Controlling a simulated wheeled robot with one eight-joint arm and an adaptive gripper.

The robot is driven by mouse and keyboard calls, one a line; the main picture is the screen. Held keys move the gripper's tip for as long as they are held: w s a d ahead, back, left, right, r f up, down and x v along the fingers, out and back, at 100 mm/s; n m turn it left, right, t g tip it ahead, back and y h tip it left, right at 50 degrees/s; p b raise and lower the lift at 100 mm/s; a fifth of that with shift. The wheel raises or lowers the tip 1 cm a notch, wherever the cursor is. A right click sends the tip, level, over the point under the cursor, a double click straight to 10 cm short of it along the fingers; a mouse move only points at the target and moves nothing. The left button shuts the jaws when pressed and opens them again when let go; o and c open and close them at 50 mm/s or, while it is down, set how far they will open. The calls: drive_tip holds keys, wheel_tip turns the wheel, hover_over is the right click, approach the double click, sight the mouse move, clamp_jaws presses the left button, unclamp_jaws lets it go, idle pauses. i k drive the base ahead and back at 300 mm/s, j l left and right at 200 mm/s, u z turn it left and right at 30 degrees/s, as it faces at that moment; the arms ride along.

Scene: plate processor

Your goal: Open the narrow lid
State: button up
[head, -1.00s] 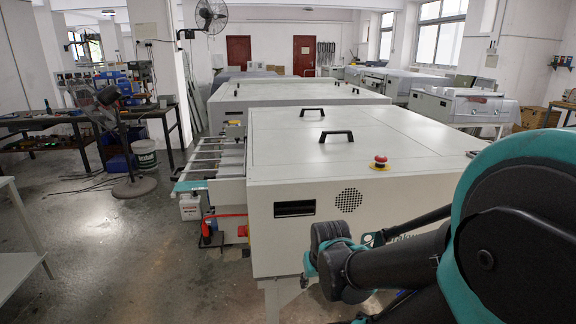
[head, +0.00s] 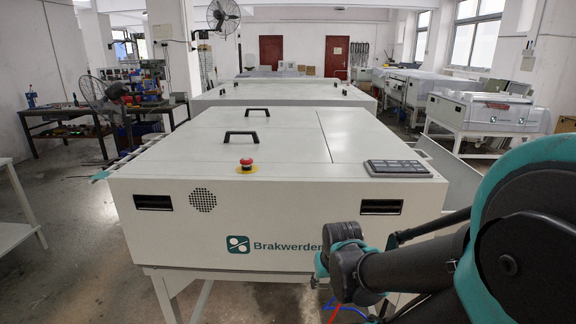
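The white plate processor (head: 280,205) stands in front of me, with its top closed and flat. A seam divides the top into a wider left part (head: 250,155) and a narrower right part (head: 355,135). Two black handles stand on the left part, one farther back (head: 258,110) and one nearer (head: 241,136). I see no handle on the right part, and I cannot tell which panel is the narrow lid. My arm is folded at the lower right, in front of the machine's right front corner. I cannot make out my gripper.
A red emergency button (head: 246,163) and a dark control panel (head: 398,169) sit on the machine's front top edge. A pale panel (head: 448,170) slopes off its right side. Another long white machine (head: 290,97) stands behind. A table edge (head: 12,235) shows at left.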

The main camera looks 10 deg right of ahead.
sight(360, 131)
drive_tip(key=l, duration=0.55)
drive_tip(key=k+l, duration=0.15)
drive_tip(key=l, duration=0.35)
drive_tip(key=l+u, duration=0.1)
drive_tip(key=l, duration=0.45)
drive_tip(key=k+l, duration=0.15)
drive_tip(key=l, duration=0.4)
drive_tip(key=k+l, duration=0.1)
drive_tip(key=l, duration=0.4)
drive_tip(key=l+u, duration=0.15)
drive_tip(key=l, duration=0.4)
drive_tip(key=l+u, duration=0.15)
drive_tip(key=l, duration=0.45)
drive_tip(key=k+l+u, duration=0.15)
drive_tip(key=l, duration=0.4)
drive_tip(key=l+u, duration=0.1)
drive_tip(key=l, duration=0.45)
drive_tip(key=i+j+u, duration=0.2)
drive_tip(key=k+j, duration=0.05)
